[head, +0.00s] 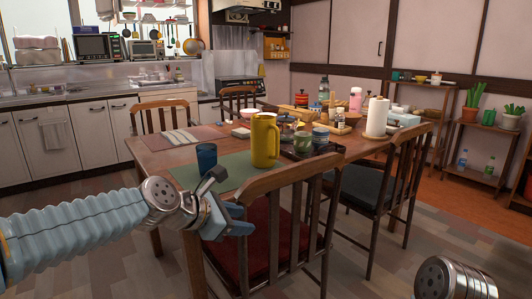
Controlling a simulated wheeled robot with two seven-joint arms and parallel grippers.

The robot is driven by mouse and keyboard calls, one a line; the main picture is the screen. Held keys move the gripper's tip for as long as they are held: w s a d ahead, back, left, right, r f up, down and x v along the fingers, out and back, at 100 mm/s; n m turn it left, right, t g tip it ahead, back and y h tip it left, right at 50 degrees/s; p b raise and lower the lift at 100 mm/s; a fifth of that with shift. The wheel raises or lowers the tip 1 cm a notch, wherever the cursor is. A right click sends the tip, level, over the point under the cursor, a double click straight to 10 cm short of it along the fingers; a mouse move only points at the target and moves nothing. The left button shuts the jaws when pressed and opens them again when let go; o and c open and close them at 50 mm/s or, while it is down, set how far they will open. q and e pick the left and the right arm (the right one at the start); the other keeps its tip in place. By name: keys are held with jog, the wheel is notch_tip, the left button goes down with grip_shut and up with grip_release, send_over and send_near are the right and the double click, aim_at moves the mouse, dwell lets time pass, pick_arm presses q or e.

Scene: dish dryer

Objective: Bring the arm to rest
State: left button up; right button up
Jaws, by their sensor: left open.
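My left arm comes in from the left, and its gripper (229,211) is at the near edge of the dining table (190,163), just left of the near wooden chair's back (290,180). The left gripper is open and I see nothing between its fingers. A blue cup (206,157) and a yellow pitcher (265,140) stand on the table beyond it. At the bottom right a rounded part of my right arm shows, but its gripper is out of view.
Chairs surround the table, one with a dark seat (362,187) at its right. A paper towel roll (377,117), a dark tray (318,151) and bottles crowd the tabletop. A kitchen counter (40,100) runs along the back left. Shelves with plants stand at right. Floor (400,250) is clear at lower right.

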pick_arm(q)
jog(key=s+a+f+m+g+y+p, duration=0.15)
jog(key=f+m, duration=0.25)
jog(key=f, duration=1)
jog(key=s+a+f+m+g+y+p, duration=0.15)
jog(key=f+m, duration=0.25)
jog(key=f, duration=1)
jog(key=s+a+f+m+g+y+p, duration=0.1)
jog(key=s+a+f+m+g+p, duration=0.1)
jog(key=s+f+m, duration=0.9)
jog(key=s+f+g, duration=0.1)
jog(key=s+f, duration=0.4)
jog(key=s, duration=0.2)
jog(key=shift+s+a+f+m+g, duration=0.2)
jog(key=shift+a+m+g, duration=0.1)
jog(key=shift+g, duration=0.1)
